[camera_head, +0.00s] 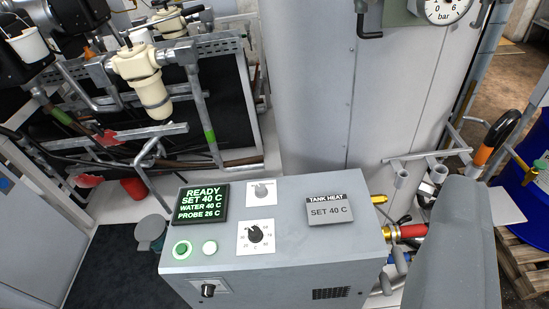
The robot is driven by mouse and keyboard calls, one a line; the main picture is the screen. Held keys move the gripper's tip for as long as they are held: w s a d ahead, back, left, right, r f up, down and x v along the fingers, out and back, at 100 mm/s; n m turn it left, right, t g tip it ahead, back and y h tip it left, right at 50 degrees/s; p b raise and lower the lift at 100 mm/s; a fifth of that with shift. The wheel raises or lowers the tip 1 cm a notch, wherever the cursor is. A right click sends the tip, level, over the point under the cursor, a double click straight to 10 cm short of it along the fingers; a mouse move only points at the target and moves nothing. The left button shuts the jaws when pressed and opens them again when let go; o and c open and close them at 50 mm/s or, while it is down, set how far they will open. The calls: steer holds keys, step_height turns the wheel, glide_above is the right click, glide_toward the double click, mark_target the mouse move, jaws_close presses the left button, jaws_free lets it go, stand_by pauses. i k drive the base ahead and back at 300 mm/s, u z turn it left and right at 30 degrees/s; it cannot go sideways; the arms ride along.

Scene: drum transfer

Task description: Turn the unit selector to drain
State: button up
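A grey control unit (300,240) stands at the lower middle. A small grey knob on a white plate (261,190) is at the back of its top. A black dial (255,234) with a numbered scale in C is in front of it. The green display (201,203) reads READY, SET 40 C, WATER 40 C, PROBE 25 C.
Two round buttons (182,249) are by the display. A TANK HEAT plate (330,209) reads SET 40 C. Hose fittings (405,232) are beside the unit. A blue drum (530,190) is far right; dark floor is left.

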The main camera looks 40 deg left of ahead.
mark_target(261, 191)
steer(key=u, duration=0.4)
steer(key=i, duration=1.1)
steer(key=u, duration=0.55)
steer(key=k, duration=0.75)
steer(key=u, duration=0.2)
steer(key=i, duration=0.75)
steer(key=z, duration=0.05)
